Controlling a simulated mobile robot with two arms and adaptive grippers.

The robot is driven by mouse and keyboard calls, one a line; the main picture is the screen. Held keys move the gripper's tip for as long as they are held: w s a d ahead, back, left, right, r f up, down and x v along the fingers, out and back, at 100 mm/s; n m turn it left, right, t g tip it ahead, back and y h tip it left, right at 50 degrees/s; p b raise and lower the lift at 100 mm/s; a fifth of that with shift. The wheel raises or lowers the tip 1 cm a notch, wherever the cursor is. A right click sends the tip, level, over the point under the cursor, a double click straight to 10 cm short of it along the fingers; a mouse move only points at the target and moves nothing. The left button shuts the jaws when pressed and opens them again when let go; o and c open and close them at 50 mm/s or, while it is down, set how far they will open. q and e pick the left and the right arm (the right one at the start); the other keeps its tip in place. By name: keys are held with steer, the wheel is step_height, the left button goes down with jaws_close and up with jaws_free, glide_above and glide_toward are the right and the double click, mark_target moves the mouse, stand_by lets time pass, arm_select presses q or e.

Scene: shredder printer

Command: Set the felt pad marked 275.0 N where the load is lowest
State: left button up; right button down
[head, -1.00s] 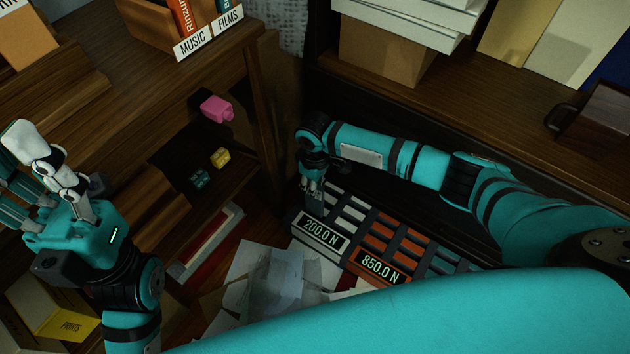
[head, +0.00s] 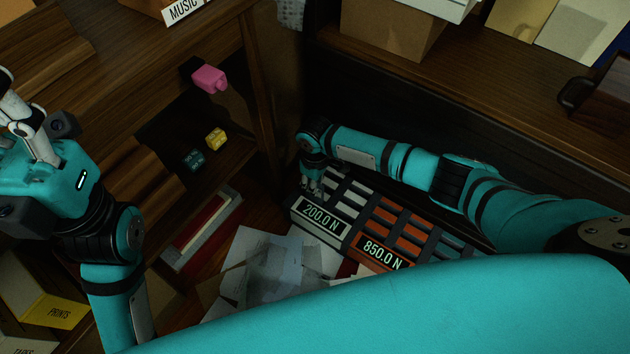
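A slotted unit with white, orange and teal sections stands on the floor at center right. The white section's display (head: 320,217) reads 200.0 N and the orange section's display (head: 383,250) reads 850.0 N. The teal section (head: 452,246) is partly hidden behind my arm, and no reading shows there. My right gripper (head: 312,190) points down at the back left of the white section; its fingertips are small and dark, so its opening and any contact are unclear. My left gripper (head: 20,125) is raised at the left edge, partly cut off. I cannot make out a pad marked 275.0 N.
Loose papers (head: 275,265) lie in front of the unit. A red and white long box (head: 203,228) lies left of them. Pink (head: 209,79), yellow (head: 215,139) and dark teal (head: 193,159) small blocks are at the wooden shelf. A PRINTS box (head: 42,300) stands lower left.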

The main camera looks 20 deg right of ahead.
steer(key=shift+f, duration=0.1)
steer(key=c, duration=1.2)
jaws_free()
